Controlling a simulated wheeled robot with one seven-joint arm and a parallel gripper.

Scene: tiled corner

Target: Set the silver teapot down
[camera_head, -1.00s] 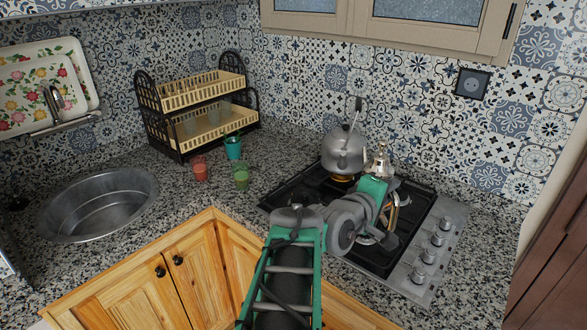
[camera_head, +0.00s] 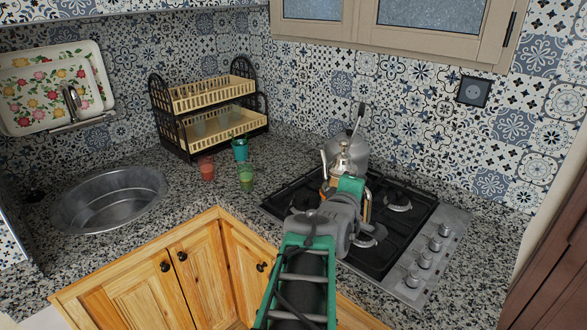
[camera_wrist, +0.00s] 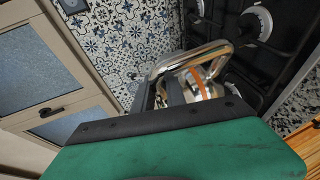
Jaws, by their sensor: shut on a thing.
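The silver teapot (camera_head: 343,160), with a pointed lid and a thin spout on its left, is upright over the back left of the stove in the camera_head view. My gripper (camera_head: 339,183) is shut on the teapot, and its green and grey wrist hides much of the lower body. In the camera_wrist view, the teapot's shiny curved handle (camera_wrist: 192,52) rises beyond the dark jaws (camera_wrist: 172,92). Whether its base touches anything is hidden.
A larger grey kettle (camera_head: 358,148) stands close behind the teapot. The black hob (camera_head: 392,225) has bare burners at right, with knobs (camera_head: 424,260) along its side. Cups (camera_head: 246,178) and a two-tier rack (camera_head: 212,118) stand left. Granite counter (camera_head: 215,198) is clear before the cups.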

